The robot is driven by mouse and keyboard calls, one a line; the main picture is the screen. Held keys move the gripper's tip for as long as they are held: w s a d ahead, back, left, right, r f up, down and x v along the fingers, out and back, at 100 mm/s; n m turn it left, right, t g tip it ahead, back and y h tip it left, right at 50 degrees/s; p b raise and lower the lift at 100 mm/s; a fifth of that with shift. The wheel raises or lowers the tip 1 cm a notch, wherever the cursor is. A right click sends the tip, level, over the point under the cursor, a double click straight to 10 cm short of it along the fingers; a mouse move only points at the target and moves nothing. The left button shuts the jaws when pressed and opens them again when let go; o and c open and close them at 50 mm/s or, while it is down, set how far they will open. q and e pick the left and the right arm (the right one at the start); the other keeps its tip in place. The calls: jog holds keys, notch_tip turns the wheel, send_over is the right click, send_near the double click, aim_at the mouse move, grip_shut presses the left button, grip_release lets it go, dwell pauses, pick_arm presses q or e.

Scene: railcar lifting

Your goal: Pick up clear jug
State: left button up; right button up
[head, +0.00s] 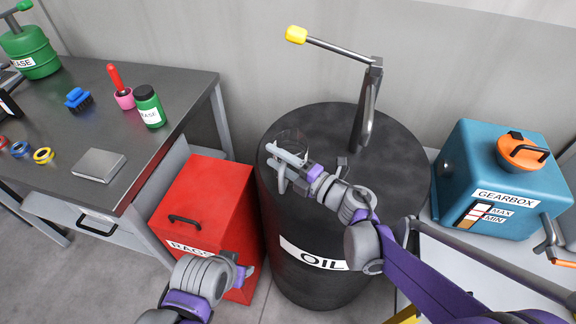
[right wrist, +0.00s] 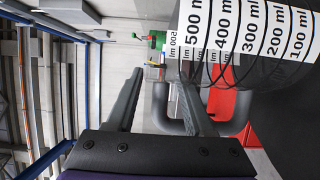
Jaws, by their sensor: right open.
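The clear jug (head: 292,140) stands on top of the black oil drum (head: 300,225). It is faint and see-through in the head view. My right gripper (head: 279,165) is open at the jug, over the drum's top. In the right wrist view the jug (right wrist: 245,45) shows its ml scale at upper right, with a dark grey handle (right wrist: 161,100). The handle's outer bar lies between the two open fingers of my right gripper (right wrist: 158,75), one of them reaching through the handle loop. My left gripper (head: 243,275) is low by the red bin; its jaws do not show clearly.
A pump with a yellow grip (head: 296,34) rises from the drum behind the jug. A red bin (head: 207,200) stands left of the drum, and a blue gearbox (head: 500,178) stands to the right. The dark workbench (head: 185,90) at left holds several small items.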

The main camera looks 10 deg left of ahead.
jog(key=shift+w+a, duration=0.3)
jog(key=shift+a, duration=0.25)
grip_shut()
dwell(1.0)
